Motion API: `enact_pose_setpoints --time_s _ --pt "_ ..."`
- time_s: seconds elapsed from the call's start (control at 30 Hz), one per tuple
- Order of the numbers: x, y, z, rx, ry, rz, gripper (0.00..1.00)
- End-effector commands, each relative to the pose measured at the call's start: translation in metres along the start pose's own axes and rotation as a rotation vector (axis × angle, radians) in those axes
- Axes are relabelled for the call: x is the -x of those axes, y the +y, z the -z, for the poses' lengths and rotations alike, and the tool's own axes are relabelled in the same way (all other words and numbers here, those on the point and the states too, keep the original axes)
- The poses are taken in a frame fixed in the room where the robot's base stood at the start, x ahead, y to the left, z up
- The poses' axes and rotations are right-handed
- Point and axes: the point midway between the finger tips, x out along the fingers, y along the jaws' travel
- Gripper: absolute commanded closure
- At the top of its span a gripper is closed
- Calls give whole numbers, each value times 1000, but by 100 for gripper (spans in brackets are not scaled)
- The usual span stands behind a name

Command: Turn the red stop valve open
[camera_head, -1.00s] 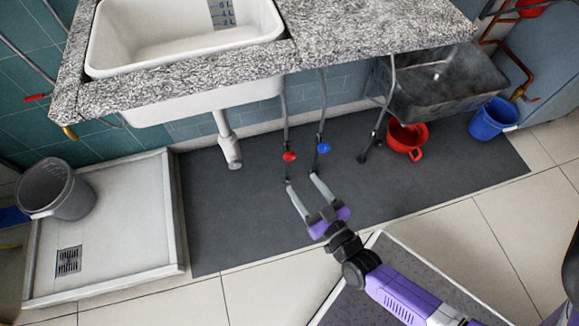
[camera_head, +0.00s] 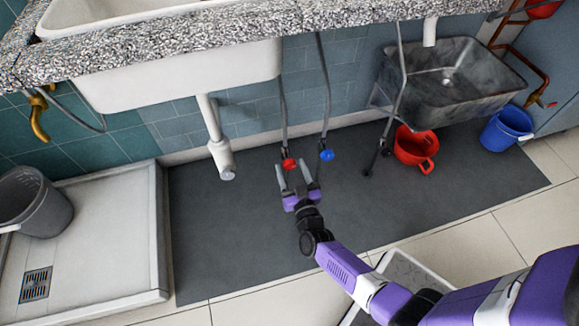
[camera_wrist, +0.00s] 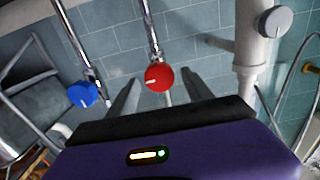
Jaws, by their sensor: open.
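The red stop valve (camera_head: 289,163) is a round red knob at the lower end of a hanging grey pipe under the counter. In the wrist view the red knob (camera_wrist: 159,77) has a white pointer mark and shows between my two fingers, toward their tips. My gripper (camera_head: 294,175) is open, with the fingers spread on either side of the knob's line. I cannot tell whether either finger touches it. A blue valve (camera_head: 327,155) hangs just to the right in the head view; it also shows at left in the wrist view (camera_wrist: 83,94).
A white drain pipe (camera_head: 217,145) hangs left of the valves. A red bucket (camera_head: 410,150) and blue bucket (camera_head: 505,128) stand at right, near a metal sink (camera_head: 455,80). The granite counter (camera_head: 160,40) overhangs above. The dark mat (camera_head: 240,240) has free room.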

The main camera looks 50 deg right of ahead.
Motion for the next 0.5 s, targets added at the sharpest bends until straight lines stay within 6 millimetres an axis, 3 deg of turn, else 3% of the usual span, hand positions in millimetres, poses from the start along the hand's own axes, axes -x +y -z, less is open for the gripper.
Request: enact_pose_setpoints --time_s 0.2,0.5 --pt "-19 0 -1 0 1 0 41" --pt "-21 0 0 0 0 0 41"
